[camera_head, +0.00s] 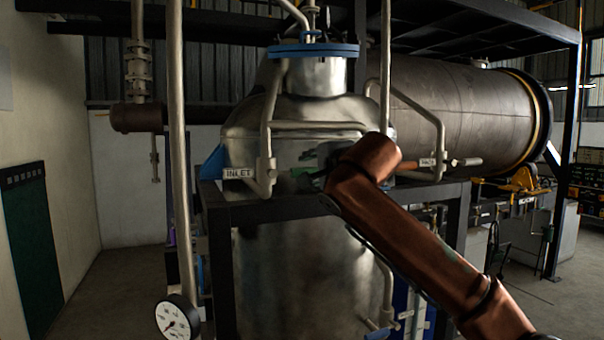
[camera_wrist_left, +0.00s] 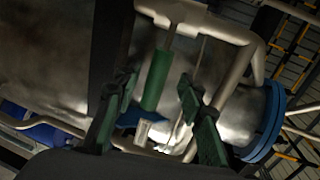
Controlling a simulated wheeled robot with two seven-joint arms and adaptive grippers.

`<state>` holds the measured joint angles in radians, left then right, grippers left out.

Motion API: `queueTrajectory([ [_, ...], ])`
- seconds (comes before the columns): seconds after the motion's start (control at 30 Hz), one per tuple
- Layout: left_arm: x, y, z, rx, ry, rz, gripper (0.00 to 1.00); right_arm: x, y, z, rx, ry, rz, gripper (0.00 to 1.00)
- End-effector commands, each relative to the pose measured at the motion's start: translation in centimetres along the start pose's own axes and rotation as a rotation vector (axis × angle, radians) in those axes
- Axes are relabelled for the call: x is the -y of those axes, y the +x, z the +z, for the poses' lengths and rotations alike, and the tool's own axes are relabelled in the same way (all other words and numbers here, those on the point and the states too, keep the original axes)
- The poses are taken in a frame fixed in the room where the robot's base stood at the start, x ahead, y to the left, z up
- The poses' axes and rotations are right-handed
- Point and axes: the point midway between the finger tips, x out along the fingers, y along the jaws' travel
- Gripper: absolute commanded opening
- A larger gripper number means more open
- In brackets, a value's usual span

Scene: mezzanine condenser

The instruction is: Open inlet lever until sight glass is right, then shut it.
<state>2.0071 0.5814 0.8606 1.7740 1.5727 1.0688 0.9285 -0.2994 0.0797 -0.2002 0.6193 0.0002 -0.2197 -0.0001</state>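The inlet valve pipe (camera_head: 265,170) stands at the front left of the steel vessel, beside a white INLET label (camera_head: 238,173). My left gripper (camera_head: 312,172) is just right of it, largely hidden behind my brown arm. In the left wrist view my left gripper (camera_wrist_left: 157,92) has its two green fingers apart. A green lever handle (camera_wrist_left: 157,80) shows between and beyond the fingers, with no clear contact. It appears to be the inlet lever; in the head view it is hard to separate from the gripper. I cannot make out the sight glass. My right gripper is not in view.
A second valve lever (camera_head: 467,162) with a small label is on the vessel's right. A dark frame (camera_head: 222,270) surrounds the steel vessel (camera_head: 290,270). A round gauge (camera_head: 177,318) is at the lower left. A tall pipe (camera_head: 178,130) rises beside the vessel.

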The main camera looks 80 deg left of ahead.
Motion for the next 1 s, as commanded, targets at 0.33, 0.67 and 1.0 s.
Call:
queueTrajectory([
  [0.33,0.0,-6.2,0.0,-0.001,-0.001,0.000,0.37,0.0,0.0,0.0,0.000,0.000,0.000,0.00],
  [0.67,-0.1,-7.2,0.0,0.000,-0.002,0.001,0.37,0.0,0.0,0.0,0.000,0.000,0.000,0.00],
  [1.0,0.0,-7.2,0.0,0.000,-0.002,0.001,0.37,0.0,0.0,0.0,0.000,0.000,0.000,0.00],
])
